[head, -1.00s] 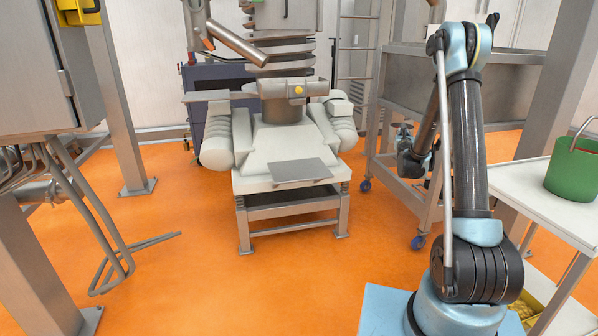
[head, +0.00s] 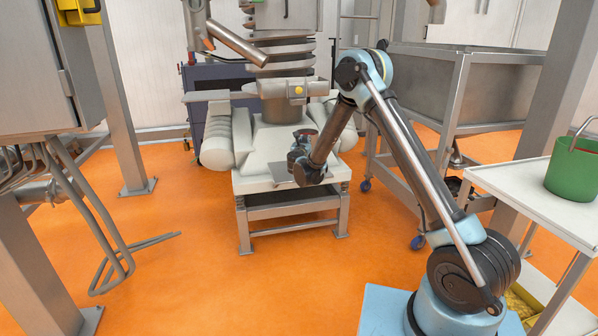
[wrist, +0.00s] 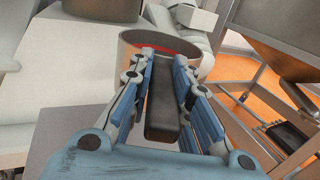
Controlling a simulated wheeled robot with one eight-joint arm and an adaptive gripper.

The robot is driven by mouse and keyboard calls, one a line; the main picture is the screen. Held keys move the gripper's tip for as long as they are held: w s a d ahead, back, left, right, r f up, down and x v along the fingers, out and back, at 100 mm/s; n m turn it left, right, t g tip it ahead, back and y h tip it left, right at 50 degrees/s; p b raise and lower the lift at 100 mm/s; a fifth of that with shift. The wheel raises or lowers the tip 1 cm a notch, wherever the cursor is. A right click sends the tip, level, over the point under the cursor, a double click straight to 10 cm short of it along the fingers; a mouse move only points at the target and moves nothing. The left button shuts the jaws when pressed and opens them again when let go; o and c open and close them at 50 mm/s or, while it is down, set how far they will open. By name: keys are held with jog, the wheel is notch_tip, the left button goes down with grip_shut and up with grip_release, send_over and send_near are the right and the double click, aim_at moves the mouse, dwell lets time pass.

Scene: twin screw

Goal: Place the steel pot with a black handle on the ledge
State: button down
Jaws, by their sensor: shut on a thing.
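In the wrist view, my gripper (wrist: 163,57) is shut on the black handle (wrist: 163,110) of the steel pot (wrist: 133,40). The handle runs between both fingers toward my wrist. The pot's rounded rim shows just beyond the fingertips, with red inside; its underside is hidden. A flat grey plate, which looks like the ledge (head: 281,173), projects from the front of the pale machine in the head view. My arm's end is in front of and over this plate.
The pale machine (head: 262,143) has rounded side parts and a column above the plate. A steel hopper frame (head: 440,95) stands to the right. A white cart top (head: 535,190) holds a green bucket (head: 573,168). Orange floor is clear in front of the machine.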

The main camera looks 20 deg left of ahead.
jog(key=shift+s+a+f, duration=0.45)
jog(key=shift+a+f, duration=0.15)
jog(key=shift+f, duration=1.15)
jog(key=shift+s+a+f, duration=0.4)
jog(key=shift+a+f, duration=0.25)
jog(key=shift+f, duration=1.05)
jog(key=shift+s+a+f, duration=0.45)
jog(key=shift+a+f, duration=0.15)
jog(key=shift+f, duration=1.15)
jog(key=c, duration=1.5)
grip_release()
jog(key=shift+f, duration=0.1)
